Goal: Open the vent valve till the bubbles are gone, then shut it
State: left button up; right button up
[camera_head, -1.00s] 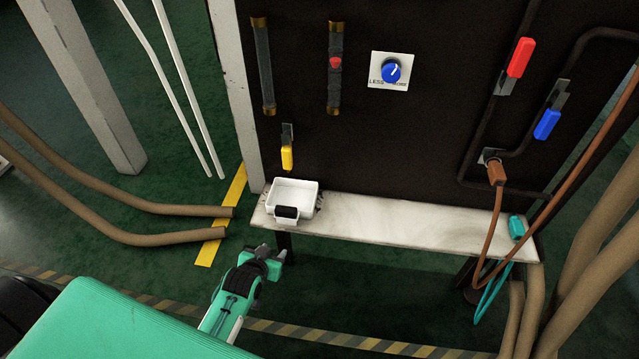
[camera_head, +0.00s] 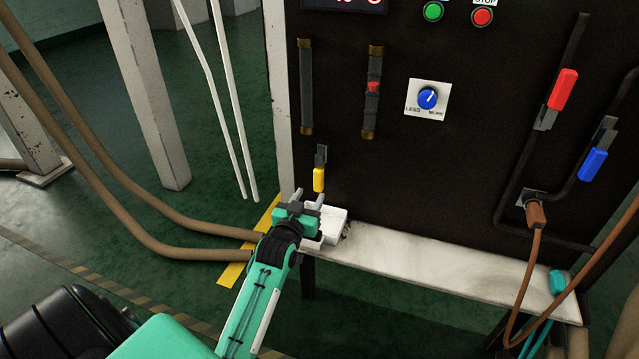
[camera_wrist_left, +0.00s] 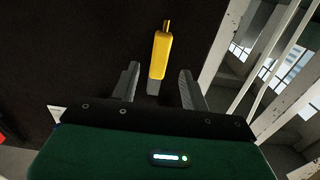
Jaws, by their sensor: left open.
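A small valve with a yellow handle (camera_head: 319,180) is on the dark panel, its handle hanging straight down; the yellow handle also shows in the left wrist view (camera_wrist_left: 160,55). My left gripper (camera_head: 309,196) is open just below and in front of it. In the left wrist view the gripper's fingers (camera_wrist_left: 157,88) stand apart on either side of the handle's line, with nothing held between them. Two upright tubes are above the valve: a plain one (camera_head: 306,88) and one with a red marker (camera_head: 373,90). Bubbles cannot be made out. My right gripper is not seen.
A white tray (camera_head: 336,218) sits on the pale shelf (camera_head: 440,262), partly hidden by my left gripper. A blue dial (camera_head: 428,98), a red handle (camera_head: 562,90) and a blue handle (camera_head: 593,164) are to the right. Brown hoses (camera_head: 150,240) lie at the left.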

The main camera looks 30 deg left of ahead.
aim_at(317, 184)
pick_arm(q)
jog(key=b+x, duration=0.1)
jog(key=x, duration=0.7)
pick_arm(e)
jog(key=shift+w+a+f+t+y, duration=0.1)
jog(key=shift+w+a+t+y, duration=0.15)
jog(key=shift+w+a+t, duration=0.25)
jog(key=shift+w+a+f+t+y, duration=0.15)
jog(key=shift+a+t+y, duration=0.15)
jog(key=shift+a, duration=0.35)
pick_arm(q)
grip_shut()
